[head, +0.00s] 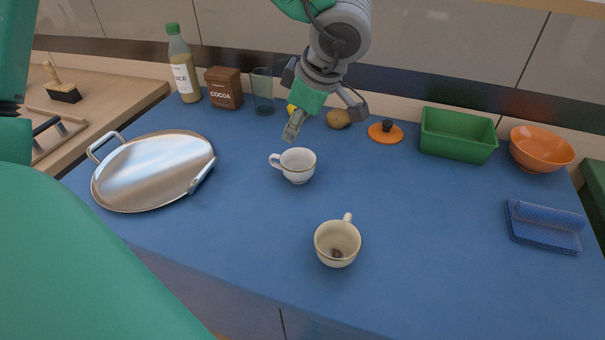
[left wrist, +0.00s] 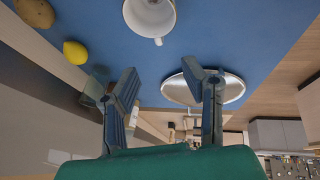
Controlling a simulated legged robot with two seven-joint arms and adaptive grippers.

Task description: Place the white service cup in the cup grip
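A white cup (head: 298,167) with a thin dark rim line stands upright on the blue counter, handle to the left. In the left wrist view the white cup (left wrist: 150,16) is cut off by the top edge. A second, cream cup (head: 337,243) stands nearer me, handle pointing away, with something dark inside. My left gripper (head: 324,120) hangs beyond and above the white cup, apart from it. Its fingers are spread and nothing is between them, as the left wrist view (left wrist: 164,84) also shows. My right gripper is not in view. I cannot make out a cup grip.
A round metal tray (head: 150,170) lies at left. Behind are a bottle (head: 184,75), cocoa tin (head: 224,90), glass (head: 262,92), potato (head: 339,119), lemon (left wrist: 75,52) and orange lid (head: 385,132). A green bin (head: 457,136), orange bowl (head: 541,150) and blue cloth (head: 543,227) are right.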

